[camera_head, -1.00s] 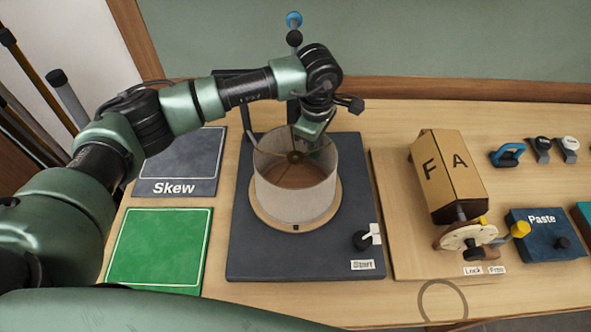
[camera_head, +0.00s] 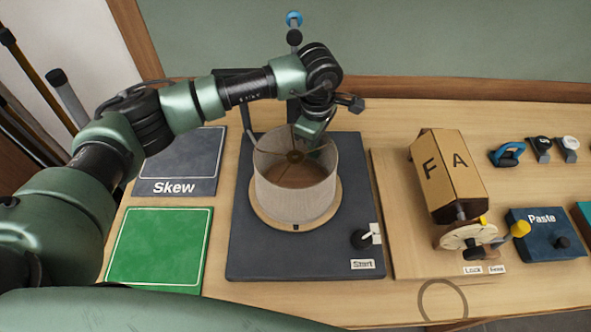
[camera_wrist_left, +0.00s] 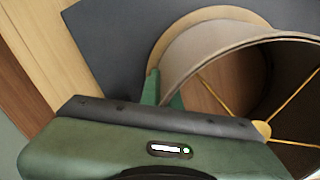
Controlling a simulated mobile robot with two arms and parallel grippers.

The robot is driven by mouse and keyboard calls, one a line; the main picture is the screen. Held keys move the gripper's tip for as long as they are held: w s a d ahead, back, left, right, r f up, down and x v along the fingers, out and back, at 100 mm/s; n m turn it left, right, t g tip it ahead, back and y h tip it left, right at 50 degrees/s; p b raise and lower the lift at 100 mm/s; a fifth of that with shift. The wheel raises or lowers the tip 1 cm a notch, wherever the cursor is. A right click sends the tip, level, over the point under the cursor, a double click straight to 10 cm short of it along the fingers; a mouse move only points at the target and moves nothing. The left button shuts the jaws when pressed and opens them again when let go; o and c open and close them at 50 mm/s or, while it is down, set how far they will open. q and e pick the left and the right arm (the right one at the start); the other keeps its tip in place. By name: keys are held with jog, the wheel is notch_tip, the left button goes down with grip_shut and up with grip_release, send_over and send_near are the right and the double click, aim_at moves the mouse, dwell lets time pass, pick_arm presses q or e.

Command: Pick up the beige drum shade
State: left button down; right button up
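The beige drum shade (camera_head: 293,192) stands upright on a round wooden disc (camera_head: 258,216) on a dark base board. Its open top shows a spider fitting. In the left wrist view, the shade (camera_wrist_left: 190,48) fills the upper right. My left gripper (camera_head: 312,143) points down at the shade's far rim. In the left wrist view, its green fingers (camera_wrist_left: 164,92) are close together at the rim, one outside the wall and the other near the edge. Whether they press on the wall is not clear. My right gripper is not in view.
A dark Skew mat (camera_head: 182,165) and a green mat (camera_head: 157,248) lie left. A knob (camera_head: 362,238) sits at the board's front right. A dark stand rises behind the shade.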

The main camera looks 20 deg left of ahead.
pick_arm(q)
jog(key=shift+r, duration=0.1)
dwell(0.7)
jog(key=shift+r+b, duration=0.35)
jog(key=shift+r, duration=0.3)
notch_tip(320, 180, up, 18)
jog(key=b, duration=0.4)
jog(key=shift+r+b, duration=0.25)
jog(key=shift+b, duration=0.1)
